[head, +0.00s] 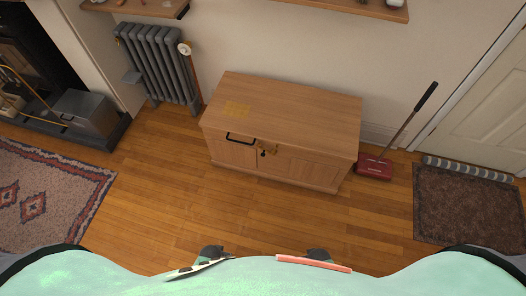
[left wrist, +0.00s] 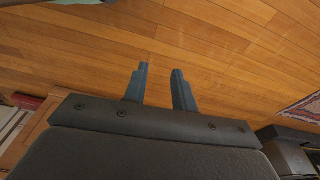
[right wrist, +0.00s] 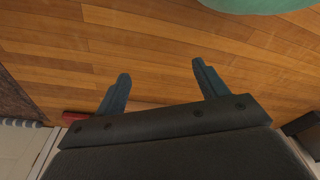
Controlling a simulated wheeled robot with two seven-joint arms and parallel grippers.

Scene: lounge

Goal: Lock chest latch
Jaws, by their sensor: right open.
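The wooden chest (head: 300,108) stands against the wall in the middle of the head view, with its lid down. A dark latch with a small brass piece (head: 263,151) is on its front, just below the lid edge; its exact setting is too small to tell. A black handle (head: 240,138) is left of the latch. In the left wrist view my left gripper (left wrist: 160,68) is open and empty, its fingers a moderate gap apart. In the right wrist view my right gripper (right wrist: 162,68) is open wider and empty. Neither gripper shows in the head view.
A radiator (head: 160,62) stands left of the chest. A red floor sweeper (head: 375,166) with a long handle leans at its right. A patterned rug (head: 50,195) lies left and a brown mat (head: 468,205) right. Wooden floor (head: 270,215) before the chest is clear.

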